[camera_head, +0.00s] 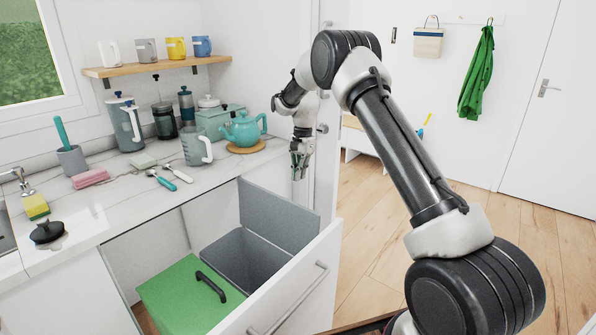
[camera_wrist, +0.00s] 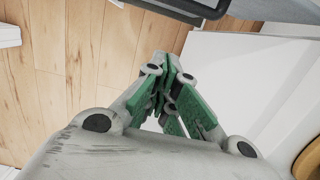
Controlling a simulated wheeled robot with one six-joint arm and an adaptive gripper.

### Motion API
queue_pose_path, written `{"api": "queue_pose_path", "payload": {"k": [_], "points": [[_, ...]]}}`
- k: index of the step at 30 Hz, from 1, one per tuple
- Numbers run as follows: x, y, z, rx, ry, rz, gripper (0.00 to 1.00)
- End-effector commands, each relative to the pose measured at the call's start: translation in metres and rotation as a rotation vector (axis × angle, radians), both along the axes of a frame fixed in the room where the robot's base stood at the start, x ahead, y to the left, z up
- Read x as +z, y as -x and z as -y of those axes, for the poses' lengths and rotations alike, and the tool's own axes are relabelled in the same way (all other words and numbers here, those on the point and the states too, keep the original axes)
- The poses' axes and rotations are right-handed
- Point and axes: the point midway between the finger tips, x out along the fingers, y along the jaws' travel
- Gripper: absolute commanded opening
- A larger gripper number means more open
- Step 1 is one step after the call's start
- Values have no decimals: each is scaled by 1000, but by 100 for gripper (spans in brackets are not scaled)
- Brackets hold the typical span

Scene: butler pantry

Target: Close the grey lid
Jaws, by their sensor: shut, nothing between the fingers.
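The grey lid (camera_head: 278,215) stands open, upright at the back edge of the grey bin (camera_head: 245,262) in the pulled-out drawer. The bin's dark inside shows. My gripper (camera_head: 299,172) points down just beyond the lid's top edge, on the far side of it from the bin, and looks apart from it. Its green-padded fingers (camera_wrist: 172,75) are together and empty in the wrist view. A grey edge, perhaps the lid's, crosses the top of that view.
A green lid with a black handle (camera_head: 185,295) covers the bin beside the grey one. The white drawer front (camera_head: 290,290) has a bar handle. Wooden floor (camera_wrist: 60,70) lies open beyond.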

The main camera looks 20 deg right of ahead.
Motion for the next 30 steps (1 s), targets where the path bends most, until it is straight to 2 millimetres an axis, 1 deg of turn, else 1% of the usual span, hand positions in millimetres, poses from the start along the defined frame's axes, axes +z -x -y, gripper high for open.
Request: {"api": "queue_pose_path", "payload": {"k": [1, 3, 8, 9, 12, 16, 21, 30], "points": [[-13, 2, -1, 1, 1, -4, 0], [-28, 3, -3, 2, 1, -4, 0], [-60, 6, -7, 1, 1, -3, 0], [-60, 9, -13, 5, 0, 0, 0], [-60, 19, -25, 3, 1, -1, 0], [-62, 25, -35, 3, 0, 0, 0], [-62, 28, -39, 2, 1, 1, 0], [-62, 28, -39, 2, 1, 1, 0]]}}
